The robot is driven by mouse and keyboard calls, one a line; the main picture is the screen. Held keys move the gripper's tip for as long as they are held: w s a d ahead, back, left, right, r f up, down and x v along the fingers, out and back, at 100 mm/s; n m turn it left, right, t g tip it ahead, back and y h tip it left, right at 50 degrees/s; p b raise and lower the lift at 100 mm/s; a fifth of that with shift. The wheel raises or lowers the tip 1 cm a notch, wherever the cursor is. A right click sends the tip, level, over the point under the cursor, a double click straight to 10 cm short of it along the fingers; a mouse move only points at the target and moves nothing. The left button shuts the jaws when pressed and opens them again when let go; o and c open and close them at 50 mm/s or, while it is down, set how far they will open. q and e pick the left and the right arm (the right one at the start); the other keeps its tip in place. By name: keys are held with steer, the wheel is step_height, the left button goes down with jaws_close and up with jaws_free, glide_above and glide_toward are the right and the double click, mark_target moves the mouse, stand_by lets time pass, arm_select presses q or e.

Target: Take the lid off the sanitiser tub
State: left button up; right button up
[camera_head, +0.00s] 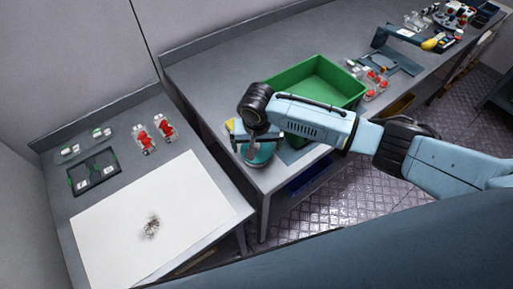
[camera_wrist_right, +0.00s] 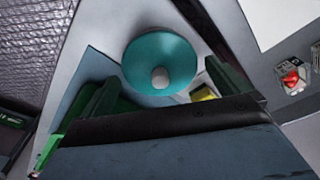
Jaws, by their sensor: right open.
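The sanitiser tub's lid is a round teal disc (camera_wrist_right: 150,52) with a pale knob (camera_wrist_right: 160,77) in the middle, seen from above in the right wrist view. In the head view the teal tub (camera_head: 256,157) stands near the corner of the grey bench, partly hidden by my right gripper (camera_head: 246,150). My right gripper is open above the lid. The lid sits on the tub. My left gripper is not in view.
A green crate (camera_head: 319,76) stands on the bench beside my right arm. A yellow item (camera_wrist_right: 203,94) lies close to the tub. Punnets of red berries (camera_head: 376,84) stand beyond the crate. A lower table on the left holds a white sheet (camera_head: 187,190), a dark rack (camera_head: 93,172) and more punnets.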

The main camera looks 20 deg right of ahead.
steer(key=c, duration=0.8)
